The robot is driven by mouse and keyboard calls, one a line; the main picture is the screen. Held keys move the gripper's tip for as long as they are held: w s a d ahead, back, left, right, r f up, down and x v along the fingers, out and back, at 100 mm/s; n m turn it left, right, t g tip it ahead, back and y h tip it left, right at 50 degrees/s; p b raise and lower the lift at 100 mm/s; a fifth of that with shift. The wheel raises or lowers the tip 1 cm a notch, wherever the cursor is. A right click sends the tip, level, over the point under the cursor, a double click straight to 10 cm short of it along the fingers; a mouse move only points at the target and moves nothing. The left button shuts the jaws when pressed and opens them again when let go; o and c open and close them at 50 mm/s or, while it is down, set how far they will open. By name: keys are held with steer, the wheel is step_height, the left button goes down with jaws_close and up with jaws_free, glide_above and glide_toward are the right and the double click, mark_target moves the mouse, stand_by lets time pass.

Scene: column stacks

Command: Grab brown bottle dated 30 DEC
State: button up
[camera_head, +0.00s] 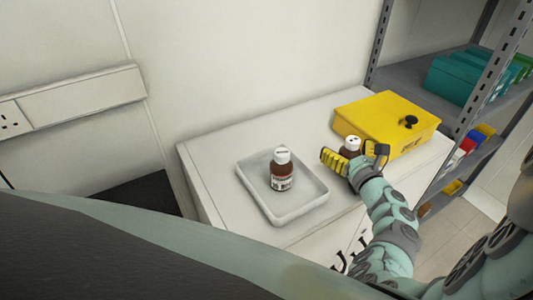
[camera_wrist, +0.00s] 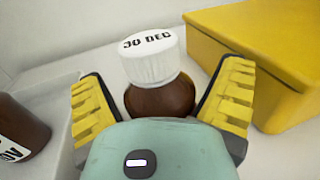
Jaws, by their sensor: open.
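A brown bottle (camera_wrist: 160,98) with a white cap stands upright between my open fingers in the wrist view. Its cap (camera_wrist: 150,55) reads "30 DEC". The bottle's lower part is hidden behind my gripper body. In the head view the same bottle's cap (camera_head: 352,143) shows between the yellow fingers of my gripper (camera_head: 350,158), right of the tray. My gripper is open around the bottle, with a gap at each side in the wrist view. A second brown bottle (camera_head: 281,172) with a white cap stands in the tray; its label date is too small to read.
A white tray (camera_head: 305,202) lies on the white cabinet top (camera_head: 225,150). A yellow box (camera_head: 385,120) with a black knob stands close behind and right of the dated bottle. A grey shelf rack (camera_head: 415,85) with teal boxes stands at the right.

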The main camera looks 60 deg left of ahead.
steer(key=shift+s, duration=0.1)
steer(key=c, duration=1.5)
jaws_close()
steer(key=shift+r, duration=0.2)
